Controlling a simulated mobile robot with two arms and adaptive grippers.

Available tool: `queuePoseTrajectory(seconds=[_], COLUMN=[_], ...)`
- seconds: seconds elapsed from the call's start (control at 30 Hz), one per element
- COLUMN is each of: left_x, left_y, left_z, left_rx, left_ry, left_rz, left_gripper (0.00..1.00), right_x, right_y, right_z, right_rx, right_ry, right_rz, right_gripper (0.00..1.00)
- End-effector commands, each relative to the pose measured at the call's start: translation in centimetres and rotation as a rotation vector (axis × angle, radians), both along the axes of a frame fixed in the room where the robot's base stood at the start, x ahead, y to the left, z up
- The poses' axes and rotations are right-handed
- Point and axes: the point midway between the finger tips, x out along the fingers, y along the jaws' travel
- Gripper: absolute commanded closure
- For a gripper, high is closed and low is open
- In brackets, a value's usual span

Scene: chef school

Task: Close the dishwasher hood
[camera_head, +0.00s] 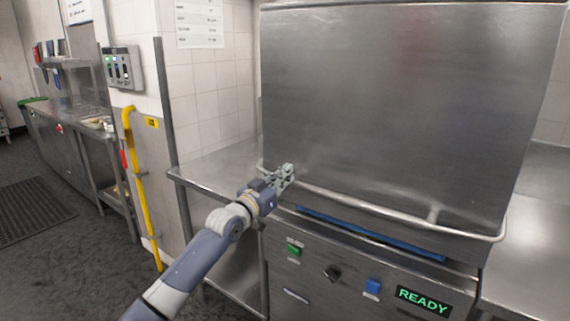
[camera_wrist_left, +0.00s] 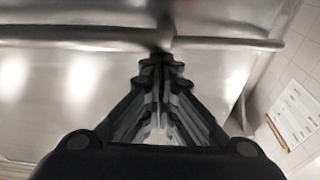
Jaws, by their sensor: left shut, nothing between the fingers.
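The steel dishwasher hood (camera_head: 400,100) is a large box over the machine body (camera_head: 330,260). It stands low, with a narrow gap below its front edge where a blue rack (camera_head: 370,232) shows. A bar handle (camera_head: 390,213) runs along the hood's lower front. My left gripper (camera_head: 287,170) is shut and empty at the left end of the handle. In the left wrist view the fingertips (camera_wrist_left: 162,58) are at or very near the handle (camera_wrist_left: 225,43); I cannot tell if they touch it. My right gripper is in neither view.
Steel counters flank the machine, left (camera_head: 215,170) and right (camera_head: 535,235). A lit READY display (camera_head: 424,301) and buttons are on the machine's front. A yellow pipe (camera_head: 140,190) runs down the wall at left. The floor (camera_head: 90,270) at left is open around a dark mat (camera_head: 35,210).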

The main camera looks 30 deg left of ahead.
Motion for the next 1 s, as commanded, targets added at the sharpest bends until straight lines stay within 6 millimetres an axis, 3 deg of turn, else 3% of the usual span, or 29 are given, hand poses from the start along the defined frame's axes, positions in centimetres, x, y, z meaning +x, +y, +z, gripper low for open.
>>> queuePoseTrajectory(seconds=[0.03, 0.3, 0.53, 1.0], left_x=[0.0, 0.0, 0.0, 0.1], left_y=[0.1, 0.1, 0.0, 0.0], left_z=[-2.9, -7.6, -8.8, -9.1], left_rx=[0.000, -0.001, 0.000, -0.001], left_ry=[0.014, 0.010, 0.005, 0.011], left_rz=[0.001, 0.002, 0.001, 0.000], left_gripper=[1.00, 1.00, 1.00, 1.00], right_x=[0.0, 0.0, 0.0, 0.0], right_y=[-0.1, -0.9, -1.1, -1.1], right_z=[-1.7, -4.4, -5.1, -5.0], right_rx=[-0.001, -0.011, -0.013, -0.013], right_ry=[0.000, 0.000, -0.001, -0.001], right_rz=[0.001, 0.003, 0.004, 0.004], right_gripper=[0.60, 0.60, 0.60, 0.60])
